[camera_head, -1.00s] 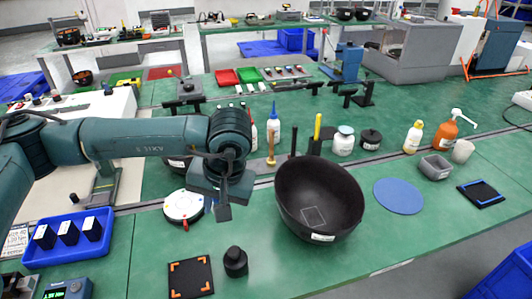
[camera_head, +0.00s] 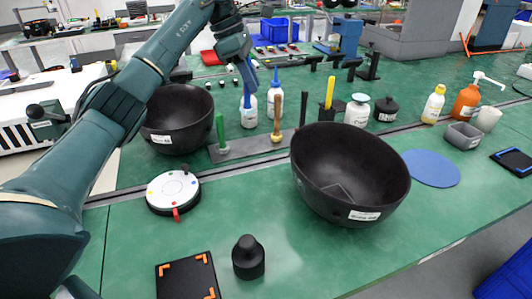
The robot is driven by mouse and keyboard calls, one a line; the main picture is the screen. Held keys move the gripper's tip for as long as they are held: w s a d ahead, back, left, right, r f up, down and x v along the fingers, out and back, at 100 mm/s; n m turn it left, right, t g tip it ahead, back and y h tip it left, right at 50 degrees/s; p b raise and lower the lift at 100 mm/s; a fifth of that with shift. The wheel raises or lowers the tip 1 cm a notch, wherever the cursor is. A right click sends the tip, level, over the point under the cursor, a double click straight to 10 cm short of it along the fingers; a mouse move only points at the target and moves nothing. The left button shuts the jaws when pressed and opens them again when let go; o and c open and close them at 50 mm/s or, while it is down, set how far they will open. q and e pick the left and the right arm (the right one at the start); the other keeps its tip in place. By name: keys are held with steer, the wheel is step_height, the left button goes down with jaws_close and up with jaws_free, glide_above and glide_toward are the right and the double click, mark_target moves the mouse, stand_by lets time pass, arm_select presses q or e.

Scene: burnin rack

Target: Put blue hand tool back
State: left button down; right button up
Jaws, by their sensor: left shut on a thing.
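My left gripper (camera_head: 237,48) is at the top centre, shut on the blue hand tool (camera_head: 248,76), which hangs below the fingers. The tool's lower part is over a white bottle (camera_head: 249,112) in the picture; whether they touch cannot be told. A dark rack strip (camera_head: 240,148) lies below on the bench, with a green-handled tool (camera_head: 220,130) and a tan-handled tool (camera_head: 277,115) standing upright on it. Bare strip shows between them, below the held tool. My right gripper is not in view.
A large black bowl (camera_head: 345,170) stands right of the rack, another (camera_head: 178,120) left of it. A second bottle (camera_head: 274,102) and a yellow-handled tool (camera_head: 329,92) stand nearby. A white round device (camera_head: 173,190) and black cylinder (camera_head: 248,258) are in front. Green bench between is clear.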

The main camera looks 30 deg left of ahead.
arm_select(q)
steer(key=shift+w+a+f+n, duration=0.25)
steer(key=shift+w+n, duration=0.05)
steer(key=shift+w+f+t+b, duration=0.15)
steer(key=shift+f+t+b, duration=0.15)
step_height(320, 180, down, 5)
steer(key=shift+f+b, duration=0.15)
steer(key=shift+b, duration=0.3)
steer(key=shift+f, duration=1.95)
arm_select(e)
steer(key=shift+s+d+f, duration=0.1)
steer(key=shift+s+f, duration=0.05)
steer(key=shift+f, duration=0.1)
arm_select(q)
steer(key=shift+b, duration=0.3)
steer(key=shift+f, duration=0.2)
steer(key=c, duration=1.3)
jaws_free()
steer(key=shift+c, duration=0.2)
